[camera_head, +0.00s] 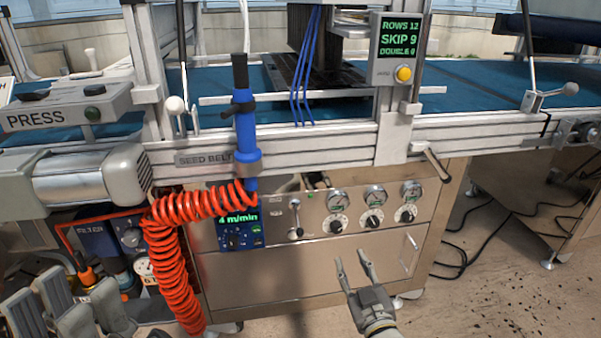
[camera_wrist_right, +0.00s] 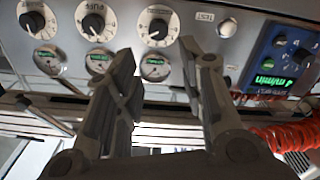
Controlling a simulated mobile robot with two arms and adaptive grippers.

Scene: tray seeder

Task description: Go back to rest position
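My right gripper (camera_head: 355,262) is in front of the seeder's lower cabinet, below the row of dials, at the lower right of centre in the head view. Its two fingers are apart with nothing between them. In the right wrist view my right gripper (camera_wrist_right: 167,62) shows the same open fingers, pointing at the control panel. My left gripper (camera_head: 68,292) is at the lower left corner of the head view, beside the coiled red hose. Its grey fingers stand apart, and nothing shows between them. Its wrist is cut off by the frame edge.
The seeder's cabinet (camera_head: 300,270) carries gauges, knobs (camera_head: 372,222) and a blue speed display (camera_head: 238,230). A red coiled hose (camera_head: 172,260) hangs from a blue air tool (camera_head: 243,130). A filter unit (camera_head: 100,240) stands near my left gripper. Open floor (camera_head: 500,290) lies right.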

